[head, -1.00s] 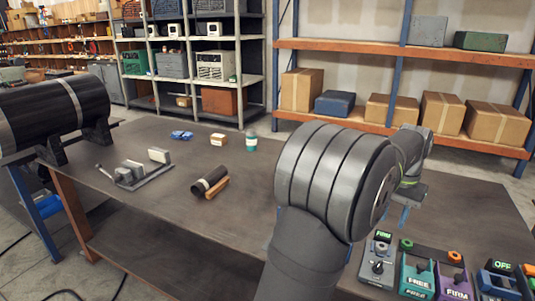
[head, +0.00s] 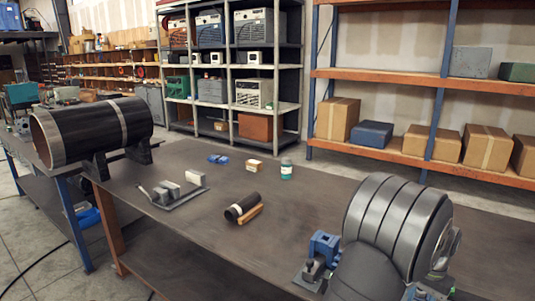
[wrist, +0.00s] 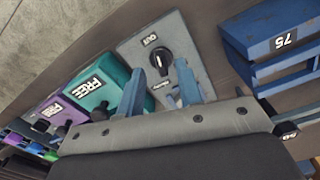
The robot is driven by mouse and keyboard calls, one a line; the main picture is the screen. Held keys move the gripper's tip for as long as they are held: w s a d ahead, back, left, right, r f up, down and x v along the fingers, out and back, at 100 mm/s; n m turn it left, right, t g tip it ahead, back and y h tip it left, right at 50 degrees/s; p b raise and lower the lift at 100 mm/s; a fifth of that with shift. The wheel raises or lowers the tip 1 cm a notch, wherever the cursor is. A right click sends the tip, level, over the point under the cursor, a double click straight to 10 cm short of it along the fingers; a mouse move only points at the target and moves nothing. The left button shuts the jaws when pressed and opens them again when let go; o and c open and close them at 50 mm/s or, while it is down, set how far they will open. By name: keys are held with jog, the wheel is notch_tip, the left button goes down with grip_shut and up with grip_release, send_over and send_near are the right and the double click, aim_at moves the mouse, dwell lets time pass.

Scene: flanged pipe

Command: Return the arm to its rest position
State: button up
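My arm fills the lower right of the head view as a large dark grey ribbed link, and my gripper is hidden or out of frame there. In the wrist view my gripper (wrist: 160,70) shows two blue fingers standing apart with nothing held between them. Beyond the fingers is a grey box (wrist: 140,47) with a black knob and an "OUT" label. I cannot tell how far the fingers are from it. The large black pipe (head: 95,130) with a grey band rests on dark supports at the left of the table.
A teal "FREE" box (wrist: 100,90) and a purple box (wrist: 62,108) sit left of the grey box; a blue block marked 75 (wrist: 275,40) is right. A blue clamp-like device (head: 324,246), short black tube (head: 242,207) and teal-and-white jar (head: 286,169) stand on the bench (head: 300,205).

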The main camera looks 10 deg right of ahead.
jog(key=shift+f, duration=1.25)
notch_tip(320, 180, up, 18)
notch_tip(320, 180, down, 18)
jog(key=shift+r, duration=0.1)
jog(key=shift+m, duration=0.3)
jog(key=m, duration=0.3)
jog(key=shift+w+m, duration=0.15)
jog(key=shift+m, duration=0.25)
jog(key=m, duration=0.5)
jog(key=shift+w, duration=0.15)
jog(key=shift+m, duration=0.3)
notch_tip(320, 180, up, 7)
jog(key=shift+r, duration=0.1)
